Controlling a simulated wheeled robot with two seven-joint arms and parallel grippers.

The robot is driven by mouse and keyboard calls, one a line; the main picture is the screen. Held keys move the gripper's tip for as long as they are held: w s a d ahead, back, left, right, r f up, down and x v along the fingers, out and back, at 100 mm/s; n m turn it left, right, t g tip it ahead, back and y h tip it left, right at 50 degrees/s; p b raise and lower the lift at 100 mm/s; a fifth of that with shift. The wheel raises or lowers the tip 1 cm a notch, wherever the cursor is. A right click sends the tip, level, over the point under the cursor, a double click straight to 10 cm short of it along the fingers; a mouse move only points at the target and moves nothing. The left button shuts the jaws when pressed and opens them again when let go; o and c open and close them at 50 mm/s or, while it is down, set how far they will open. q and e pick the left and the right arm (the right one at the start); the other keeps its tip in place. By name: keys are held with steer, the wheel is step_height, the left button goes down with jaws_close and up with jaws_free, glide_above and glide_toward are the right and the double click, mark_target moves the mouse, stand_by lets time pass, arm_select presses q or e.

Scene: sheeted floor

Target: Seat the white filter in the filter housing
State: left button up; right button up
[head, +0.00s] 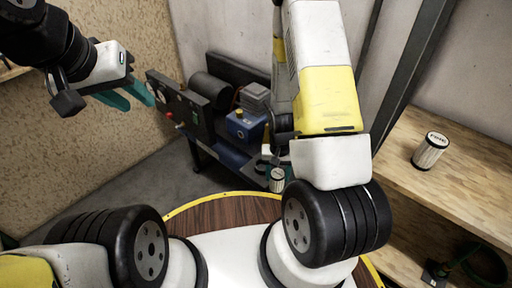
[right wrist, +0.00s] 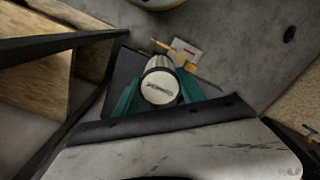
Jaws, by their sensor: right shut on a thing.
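My right gripper (right wrist: 160,92) is shut on a white-capped cylindrical filter (right wrist: 160,86), with a teal finger on each side of it. Dark lettering crosses its round end. In the head view this filter (head: 278,182) hangs below my right arm, in front of the blue bench; the right fingers are mostly hidden there. My left gripper (head: 128,96) is empty at the upper left, its teal fingers apart. I cannot clearly pick out the filter housing; a machine with a blue unit (head: 245,125) stands on the bench behind the held filter.
A second labelled filter (head: 430,151) stands upright on the wooden shelf (head: 470,175) at the right. A dark post (head: 415,60) rises beside the shelf. A control panel (head: 180,105) with gauge and red button fronts the machine. Grey floor (head: 130,180) is clear at left.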

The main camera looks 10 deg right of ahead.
steer(key=shift+s+a+f, duration=0.1)
steer(key=shift+f, duration=0.2)
steer(key=shift+w+a+f, duration=0.3)
steer(key=shift+w+f, duration=0.5)
steer(key=shift+w, duration=1.75)
steer(key=shift+w+a+f, duration=0.25)
steer(key=shift+w+f, duration=0.6)
steer(key=shift+w, duration=1.7)
steer(key=shift+w+a+f, duration=0.3)
steer(key=shift+w+f, duration=0.5)
steer(key=shift+w, duration=1.75)
steer(key=shift+f, duration=0.1)
steer(key=o, duration=1.4)
